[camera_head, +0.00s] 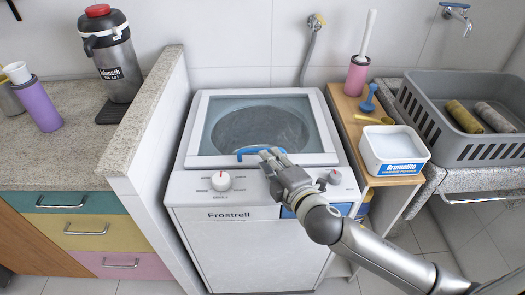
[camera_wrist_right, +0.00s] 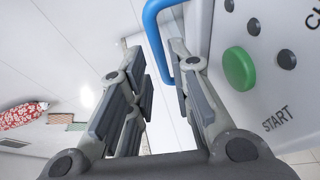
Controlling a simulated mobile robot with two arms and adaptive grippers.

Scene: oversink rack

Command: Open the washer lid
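The white washer (camera_head: 262,240) stands in the middle of the head view. Its lid (camera_head: 262,122), with a glass window, lies closed on top. A blue lid handle (camera_head: 247,152) is at the lid's front edge. My right gripper (camera_head: 270,157) is at this handle, partly covering its right part. In the wrist view the blue handle (camera_wrist_right: 151,30) shows at the tips of my right gripper (camera_wrist_right: 156,60), closer to the right finger. The fingers are apart, with a gap between them. Whether a finger touches the handle I cannot tell. My left gripper is not in view.
The control panel has a knob (camera_head: 221,181) at left and, in the wrist view, a green button (camera_wrist_right: 239,69). A low wall (camera_head: 150,130) and counter stand at left. A wooden shelf (camera_head: 350,125) with a detergent box (camera_head: 394,150) stands close at right. A grey basket (camera_head: 470,150) is farther right.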

